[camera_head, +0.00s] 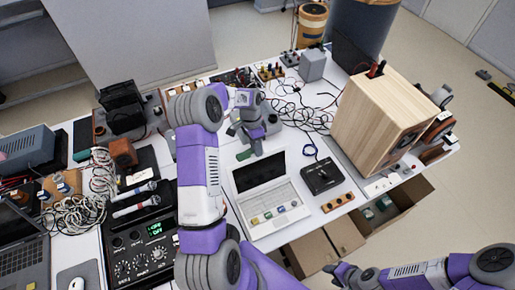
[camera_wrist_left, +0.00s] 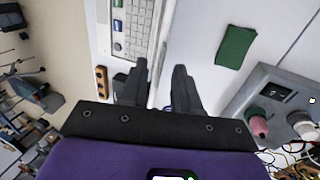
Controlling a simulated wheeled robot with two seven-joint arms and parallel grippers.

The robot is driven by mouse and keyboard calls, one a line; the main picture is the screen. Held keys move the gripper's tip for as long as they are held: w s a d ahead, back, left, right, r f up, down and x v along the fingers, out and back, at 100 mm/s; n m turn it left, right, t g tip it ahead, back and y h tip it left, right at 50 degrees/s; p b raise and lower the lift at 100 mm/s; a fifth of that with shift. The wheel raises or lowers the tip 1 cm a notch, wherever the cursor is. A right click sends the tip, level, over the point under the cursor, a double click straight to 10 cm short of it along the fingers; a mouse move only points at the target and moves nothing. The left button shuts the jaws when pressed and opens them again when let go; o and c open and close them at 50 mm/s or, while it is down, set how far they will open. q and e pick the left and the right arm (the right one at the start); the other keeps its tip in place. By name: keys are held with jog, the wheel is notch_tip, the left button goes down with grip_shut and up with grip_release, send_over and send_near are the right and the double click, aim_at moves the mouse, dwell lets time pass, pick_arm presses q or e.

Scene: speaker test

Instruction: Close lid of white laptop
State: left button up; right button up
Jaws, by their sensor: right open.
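The white laptop (camera_head: 285,191) stands on the table with its lid raised and its dark screen (camera_head: 258,172) facing the front; the keyboard half lies flat. My left gripper (camera_head: 257,150) is behind the lid's top edge, pointing down. In the left wrist view, the laptop's keyboard (camera_wrist_left: 137,22) shows at the top, and the left gripper's two fingers (camera_wrist_left: 162,72) are spread, with a pale edge of the laptop beyond the gap. I cannot tell if they touch it. My right gripper (camera_head: 338,270) is open and empty, low in front of the table.
A black box (camera_head: 321,176) with a blue cable lies right of the laptop. A wooden speaker (camera_head: 375,120) stands further right. A black mixer (camera_head: 140,245) and microphones are on the left. A green piece (camera_wrist_left: 235,46) and a grey knobbed device (camera_wrist_left: 262,95) lie near the left gripper.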

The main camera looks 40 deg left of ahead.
pick_arm(q)
jog(key=shift+s+d+f, duration=0.1)
jog(key=shift+f, duration=0.35)
jog(key=shift+c, duration=0.4)
grip_shut()
dwell(0.8)
